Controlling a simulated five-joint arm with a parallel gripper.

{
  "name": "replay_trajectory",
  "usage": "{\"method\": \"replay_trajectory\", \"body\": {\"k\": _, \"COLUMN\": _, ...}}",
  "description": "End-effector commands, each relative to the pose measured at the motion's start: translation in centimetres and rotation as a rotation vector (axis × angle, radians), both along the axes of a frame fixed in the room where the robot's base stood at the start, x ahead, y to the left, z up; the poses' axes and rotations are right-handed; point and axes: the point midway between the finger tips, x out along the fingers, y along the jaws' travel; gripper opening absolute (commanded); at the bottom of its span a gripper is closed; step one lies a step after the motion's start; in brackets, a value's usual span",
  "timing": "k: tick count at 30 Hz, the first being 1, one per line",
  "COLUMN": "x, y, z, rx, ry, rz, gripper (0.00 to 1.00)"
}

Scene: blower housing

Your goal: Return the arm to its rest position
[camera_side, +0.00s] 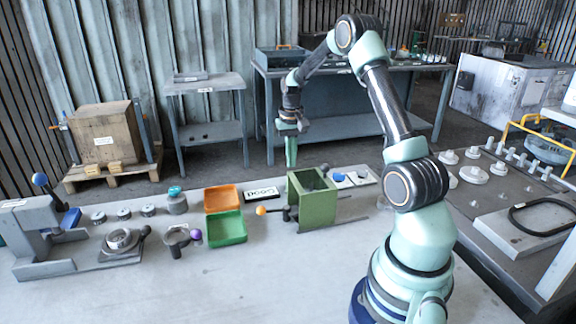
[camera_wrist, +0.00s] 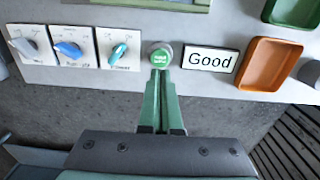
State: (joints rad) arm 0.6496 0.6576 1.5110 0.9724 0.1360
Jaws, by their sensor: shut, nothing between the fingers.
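My gripper (camera_side: 291,150) is raised over the far edge of the workbench (camera_side: 300,262), fingers pointing down, behind the green box. In the wrist view my gripper (camera_wrist: 160,88) has its two green fingers together with nothing between them. In that view the fingertips appear just below a round green button (camera_wrist: 161,56). Whether they touch it cannot be told. My arm is bent, reaching up and over from its base at the right of the bench.
A green open box (camera_side: 312,202), an orange tray (camera_side: 221,198), a green tray (camera_side: 226,229) and a "Good" sign (camera_wrist: 211,59) stand along the bench. A panel with three knobs (camera_wrist: 74,47) is beside the button. The bench's front middle is clear.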

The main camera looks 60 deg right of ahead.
Motion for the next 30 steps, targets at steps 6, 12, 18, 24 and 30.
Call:
{"method": "replay_trajectory", "body": {"k": 6, "x": 0.0, "y": 0.0, "z": 1.0, "rx": 0.000, "ry": 0.000, "rz": 0.000, "gripper": 0.00}}
{"method": "replay_trajectory", "body": {"k": 12, "x": 0.0, "y": 0.0, "z": 1.0, "rx": 0.000, "ry": 0.000, "rz": 0.000, "gripper": 0.00}}
{"method": "replay_trajectory", "body": {"k": 18, "x": 0.4, "y": 1.3, "z": 2.5, "rx": -0.013, "ry": -0.017, "rz": 0.032, "gripper": 0.00}}
{"method": "replay_trajectory", "body": {"k": 24, "x": 1.1, "y": 6.9, "z": 7.7, "rx": -0.060, "ry": -0.088, "rz": 0.164, "gripper": 0.00}}
{"method": "replay_trajectory", "body": {"k": 30, "x": 0.0, "y": 13.5, "z": 12.2, "rx": -0.105, "ry": -0.172, "rz": 0.318, "gripper": 0.00}}
